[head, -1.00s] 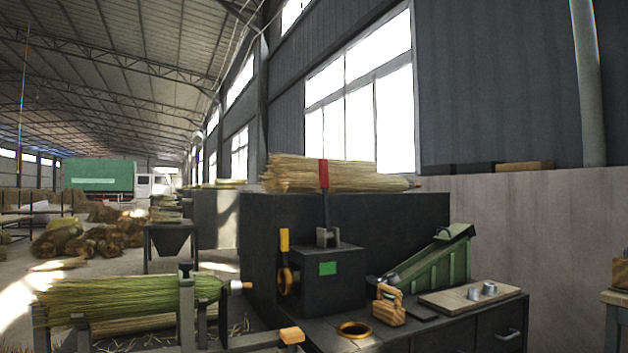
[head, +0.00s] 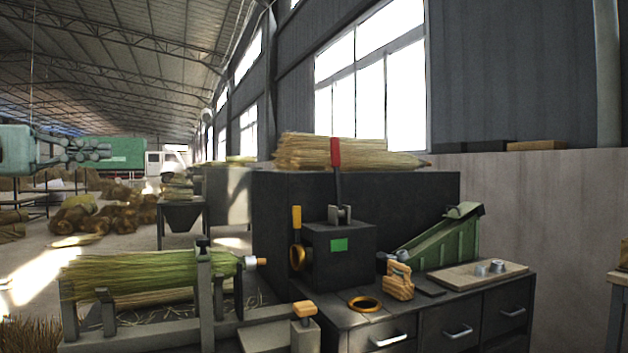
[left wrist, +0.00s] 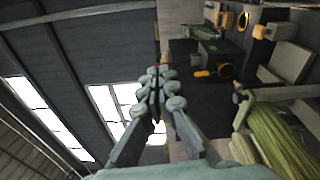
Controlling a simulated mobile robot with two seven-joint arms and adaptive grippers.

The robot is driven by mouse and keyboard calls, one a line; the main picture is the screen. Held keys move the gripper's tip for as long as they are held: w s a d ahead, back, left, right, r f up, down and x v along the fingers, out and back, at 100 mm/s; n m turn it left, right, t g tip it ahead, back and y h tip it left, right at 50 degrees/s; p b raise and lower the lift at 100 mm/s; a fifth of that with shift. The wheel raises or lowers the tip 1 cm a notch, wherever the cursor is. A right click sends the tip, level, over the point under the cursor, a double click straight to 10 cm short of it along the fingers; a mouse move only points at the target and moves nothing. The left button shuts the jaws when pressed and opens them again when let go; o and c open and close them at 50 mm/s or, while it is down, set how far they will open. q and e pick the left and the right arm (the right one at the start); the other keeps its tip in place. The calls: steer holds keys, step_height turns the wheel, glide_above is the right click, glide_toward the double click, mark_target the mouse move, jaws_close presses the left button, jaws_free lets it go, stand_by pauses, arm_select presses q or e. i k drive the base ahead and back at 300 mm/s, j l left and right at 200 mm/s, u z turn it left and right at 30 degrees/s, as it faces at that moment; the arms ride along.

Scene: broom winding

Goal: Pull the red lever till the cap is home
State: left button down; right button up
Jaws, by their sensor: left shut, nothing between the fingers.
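The red lever (head: 335,153) stands upright on top of a black box (head: 352,268) with a green label. A bundle of green broom straw (head: 150,275) lies in a grey cradle at the lower left, with a silver cap (head: 250,263) on its right end. The bundle also shows in the left wrist view (left wrist: 280,145). My left gripper (head: 105,152) is in the air at the far left, far from the lever; its fingers are shut and empty in the left wrist view (left wrist: 157,75). My right gripper is not in view.
A yellow-handled lever (head: 296,218) hangs beside the box. A brass ring (head: 364,304), a wooden block tool (head: 398,281) and a green sloped chute (head: 440,245) are on the bench. A wooden-topped handle (head: 304,309) stands at the cradle's right end.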

mark_target(335, 143)
steer(key=i+z, duration=0.2)
steer(key=i, duration=0.3)
steer(key=i+z, duration=0.2)
steer(key=i, duration=0.3)
steer(key=i+j+z, duration=0.2)
steer(key=i, duration=0.25)
steer(key=i+j, duration=0.2)
